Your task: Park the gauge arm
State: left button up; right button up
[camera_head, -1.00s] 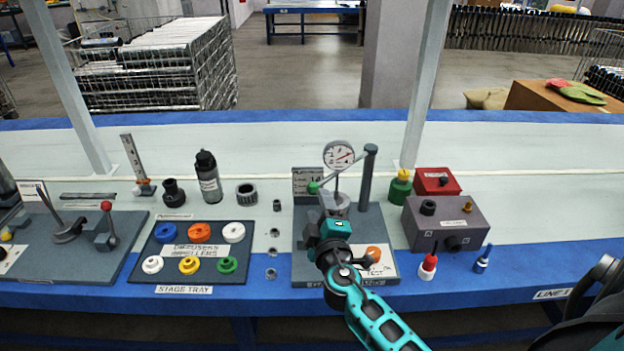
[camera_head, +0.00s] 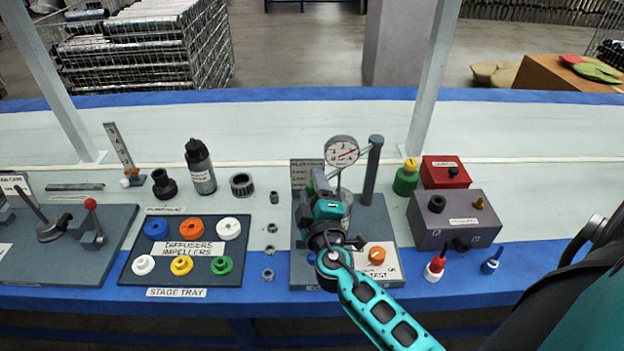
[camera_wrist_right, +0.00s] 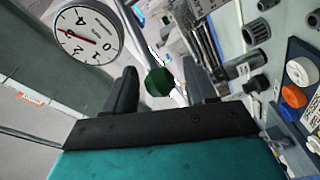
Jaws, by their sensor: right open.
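The dial gauge (camera_head: 341,151) has a round white face and a red needle. It is carried by the gauge arm, beside a grey post (camera_head: 372,172) on the grey test stand base (camera_head: 384,212). My right gripper (camera_head: 316,183) is at the arm's left end and hides that end in the head view. In the right wrist view the dial (camera_wrist_right: 87,36) is upper left, and the arm's green knob (camera_wrist_right: 159,82) lies between the open fingers. I cannot tell whether either finger touches it. A grey cup below the gauge is partly hidden. My left gripper is not in view.
The stage tray (camera_head: 133,272) with coloured rings lies left of the stand. A black bottle (camera_head: 200,167) stands behind it. A grey box (camera_head: 455,220), red box (camera_head: 444,172) and green bottle (camera_head: 405,180) are to the right. Small metal parts lie between tray and stand.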

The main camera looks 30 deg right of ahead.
jog(key=shift+w, duration=0.15)
grip_shut()
dwell(0.6)
